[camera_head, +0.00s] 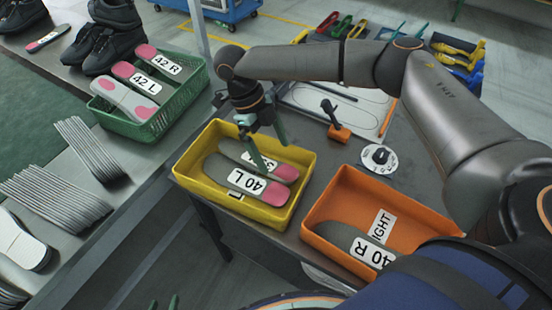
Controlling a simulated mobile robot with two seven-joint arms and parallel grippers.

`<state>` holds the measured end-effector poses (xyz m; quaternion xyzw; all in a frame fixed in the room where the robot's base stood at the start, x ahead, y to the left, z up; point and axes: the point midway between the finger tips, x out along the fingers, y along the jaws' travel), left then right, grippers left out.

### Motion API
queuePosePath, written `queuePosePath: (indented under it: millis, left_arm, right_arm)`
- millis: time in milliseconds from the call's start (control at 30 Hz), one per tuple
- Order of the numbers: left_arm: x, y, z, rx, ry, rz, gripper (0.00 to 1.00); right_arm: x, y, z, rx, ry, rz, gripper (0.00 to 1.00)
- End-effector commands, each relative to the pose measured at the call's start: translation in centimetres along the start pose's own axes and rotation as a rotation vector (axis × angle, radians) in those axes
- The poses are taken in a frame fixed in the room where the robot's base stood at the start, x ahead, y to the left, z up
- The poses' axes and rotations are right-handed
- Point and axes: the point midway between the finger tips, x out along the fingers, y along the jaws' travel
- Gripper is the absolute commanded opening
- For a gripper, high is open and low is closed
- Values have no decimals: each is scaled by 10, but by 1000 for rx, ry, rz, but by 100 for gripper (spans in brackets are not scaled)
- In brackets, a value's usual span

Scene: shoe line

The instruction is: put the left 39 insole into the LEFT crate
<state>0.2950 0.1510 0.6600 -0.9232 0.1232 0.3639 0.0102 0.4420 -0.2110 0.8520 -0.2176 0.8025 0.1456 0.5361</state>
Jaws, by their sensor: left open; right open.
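No insole with a readable 39 label shows. The yellow crate (187,187) holds an insole labelled 40 L (272,190) and a second grey-and-pink insole (286,173) whose label is partly hidden by a finger. The yellow crate's own label is mostly covered. The orange crate (318,205) has a RIGHT label and holds an insole marked 40 R (345,240). My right gripper (272,150) is open with its fingers over the yellow crate, close to the partly hidden insole; I cannot tell whether they touch. My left gripper (162,303) is open at the bottom edge, only fingertips showing.
A green crate (150,128) holds insoles marked 42 R and 42 L and one without a visible label. Black shoes (110,45) stand behind it. Stacked grey insoles (70,175) lie at left. An orange-based tool (339,133) and a round dial (379,158) are on the table.

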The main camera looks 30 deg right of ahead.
Motion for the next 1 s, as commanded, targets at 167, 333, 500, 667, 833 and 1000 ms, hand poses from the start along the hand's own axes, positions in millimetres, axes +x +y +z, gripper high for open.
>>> queuePosePath:
  millis: [167,333,500,667,833,1000]
  left_arm:
    - [-2,0,-2,0,4,-1,50]
    - [-2,-1,-4,0,7,-3,50]
    - [-3,-2,-4,0,7,-4,50]
    - [-3,-2,-2,-1,3,-5,50]
    - [-3,-2,0,-1,1,-5,50]
    - [-3,-2,0,-1,1,-5,50]
  right_arm:
    - [-44,0,1,0,-3,0,100]
    - [-73,0,1,0,-3,0,100]
    - [-86,0,0,-1,-1,0,100]
    - [-89,0,0,-1,0,0,100]
    - [-89,0,0,-1,0,0,100]
    - [-89,0,0,-1,0,0,100]
